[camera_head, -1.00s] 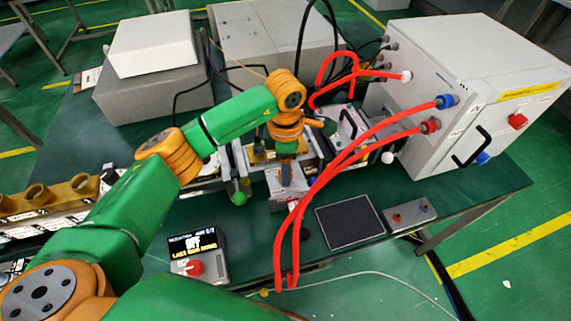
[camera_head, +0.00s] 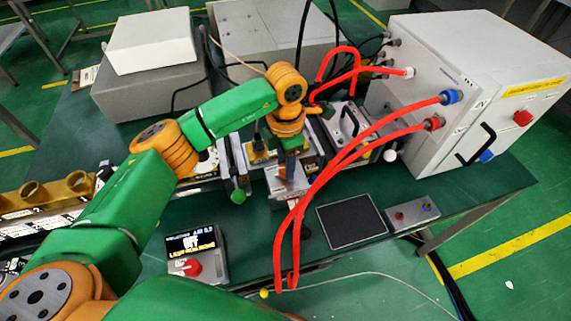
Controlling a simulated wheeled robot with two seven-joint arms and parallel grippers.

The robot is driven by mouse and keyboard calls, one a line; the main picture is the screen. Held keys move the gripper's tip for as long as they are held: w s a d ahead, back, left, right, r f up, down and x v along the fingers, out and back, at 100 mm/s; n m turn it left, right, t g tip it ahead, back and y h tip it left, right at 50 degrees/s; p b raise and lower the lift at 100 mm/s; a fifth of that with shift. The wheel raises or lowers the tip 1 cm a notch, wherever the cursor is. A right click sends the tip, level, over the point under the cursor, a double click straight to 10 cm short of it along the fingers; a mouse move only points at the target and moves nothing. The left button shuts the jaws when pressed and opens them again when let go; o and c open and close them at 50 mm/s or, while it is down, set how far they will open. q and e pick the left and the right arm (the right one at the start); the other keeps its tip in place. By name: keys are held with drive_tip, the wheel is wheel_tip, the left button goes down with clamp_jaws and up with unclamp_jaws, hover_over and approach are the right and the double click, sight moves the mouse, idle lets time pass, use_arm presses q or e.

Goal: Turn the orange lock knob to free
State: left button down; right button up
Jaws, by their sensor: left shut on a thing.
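My left arm, green with orange joints, reaches in from the left. Its gripper (camera_head: 291,174) points down at a small metal block (camera_head: 287,191) near the middle of the table. The fingers are close together and look shut on a small part at the block. The orange lock knob does not show apart from the gripper; the fingers and wrist hide what they hold. My right gripper is not in view.
Red hoses (camera_head: 345,160) loop just right of the gripper, up to a grey cabinet (camera_head: 450,80). A display box with a red knob (camera_head: 193,267) stands front left. A black panel (camera_head: 350,221) and a small switch box (camera_head: 412,213) lie front right. A green-knobbed lever (camera_head: 238,195) is left of the gripper.

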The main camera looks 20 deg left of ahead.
use_arm(q)
drive_tip(key=n+b, duration=0.1)
drive_tip(key=n, duration=0.2)
drive_tip(key=shift+f+n, duration=0.1)
drive_tip(key=shift+n, duration=0.2)
drive_tip(key=shift+n+b, duration=0.4)
drive_tip(key=shift+n, duration=1.5)
drive_tip(key=shift+c, duration=2.3)
unclamp_jaws()
wheel_tip(320, 180, up, 7)
drive_tip(key=shift+r+b, duration=0.15)
drive_tip(key=shift+b, duration=0.6)
